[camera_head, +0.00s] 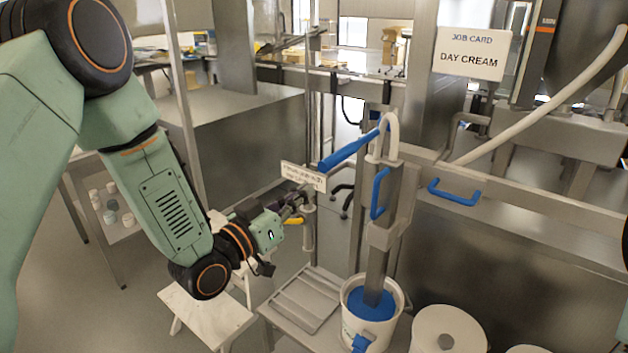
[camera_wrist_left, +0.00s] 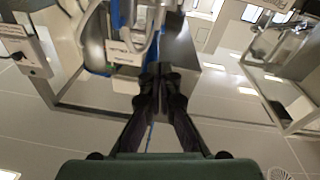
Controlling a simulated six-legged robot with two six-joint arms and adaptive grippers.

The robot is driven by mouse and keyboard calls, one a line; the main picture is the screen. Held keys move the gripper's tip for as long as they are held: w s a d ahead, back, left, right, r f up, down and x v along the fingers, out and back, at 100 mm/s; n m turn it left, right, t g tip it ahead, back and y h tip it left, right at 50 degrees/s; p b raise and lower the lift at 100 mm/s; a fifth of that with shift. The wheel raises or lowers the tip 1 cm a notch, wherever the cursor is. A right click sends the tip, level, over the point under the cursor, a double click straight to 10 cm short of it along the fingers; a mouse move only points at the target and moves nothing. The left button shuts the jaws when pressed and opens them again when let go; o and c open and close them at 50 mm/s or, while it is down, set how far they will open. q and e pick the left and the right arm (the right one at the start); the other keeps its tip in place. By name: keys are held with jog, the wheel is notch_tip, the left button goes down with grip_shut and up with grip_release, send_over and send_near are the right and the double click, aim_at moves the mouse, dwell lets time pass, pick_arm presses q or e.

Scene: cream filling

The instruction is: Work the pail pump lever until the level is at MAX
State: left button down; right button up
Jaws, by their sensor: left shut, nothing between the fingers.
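The pail pump lever (camera_head: 350,151) is a blue bar that slopes down to the left from the top of the grey pump column (camera_head: 379,225). The column stands in a white pail (camera_head: 356,328) with a blue disc inside. My left gripper (camera_head: 299,200) is shut and empty, below and left of the lever's free end, apart from it. The shut fingers also show in the left wrist view (camera_wrist_left: 160,78), with blue and white parts beyond them. I cannot make out a level gauge or MAX mark. My right gripper is not in view.
A small white sign (camera_head: 303,176) sits just above my left gripper, by the lever's end. A white hose (camera_head: 545,100) runs up right. A blue handle (camera_head: 455,193) is on the steel machine. Another white pail (camera_head: 448,330) stands right. A white step stool (camera_head: 208,312) stands lower left.

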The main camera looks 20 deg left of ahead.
pick_arm(q)
jog(key=shift+v, duration=1.85)
jog(key=shift+d, duration=0.1)
jog(key=w+d+r+m+g+p, duration=0.1)
jog(key=d+r+m+p, duration=0.2)
jog(key=r, duration=0.6)
jog(key=w+d+r+m+g+p, duration=0.15)
jog(key=r+p, duration=0.35)
jog(key=r, duration=0.5)
jog(key=d+r+m+p, duration=0.2)
jog(key=d+r+p, duration=0.15)
jog(key=r, duration=0.55)
jog(key=a+f+n+g+y, duration=0.3)
jog(key=f, duration=0.3)
jog(key=shift+s+a+y, duration=0.2)
jog(key=shift+s+y, duration=0.05)
jog(key=shift+y, duration=0.15)
